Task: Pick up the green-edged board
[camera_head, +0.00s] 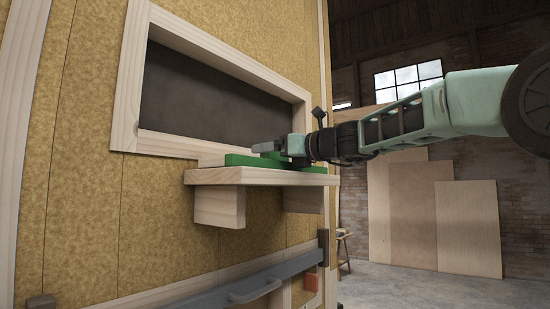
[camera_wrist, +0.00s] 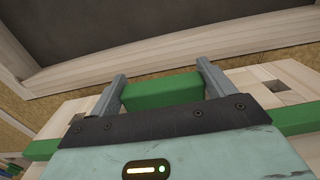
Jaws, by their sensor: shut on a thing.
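The green-edged board lies on a small wooden shelf (camera_head: 262,178) under the wall opening; its green parts (camera_head: 240,160) show just above the shelf top in the head view. My gripper (camera_head: 272,147) reaches in from the right, low over the shelf. In the wrist view, a green block of the board (camera_wrist: 163,91) sits between the two grey fingers of my gripper (camera_wrist: 162,88), which are shut on it. More green strip shows at the lower left and right, beside pale wood. My gripper's body hides the board's near middle. I cannot see any gap beneath the board.
A framed dark opening (camera_head: 215,105) is in the yellowish wall right behind the shelf. Below the shelf are wooden brackets (camera_head: 220,207) and a grey bar with a handle (camera_head: 255,291). Plywood sheets (camera_head: 468,228) lean on the brick wall at right.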

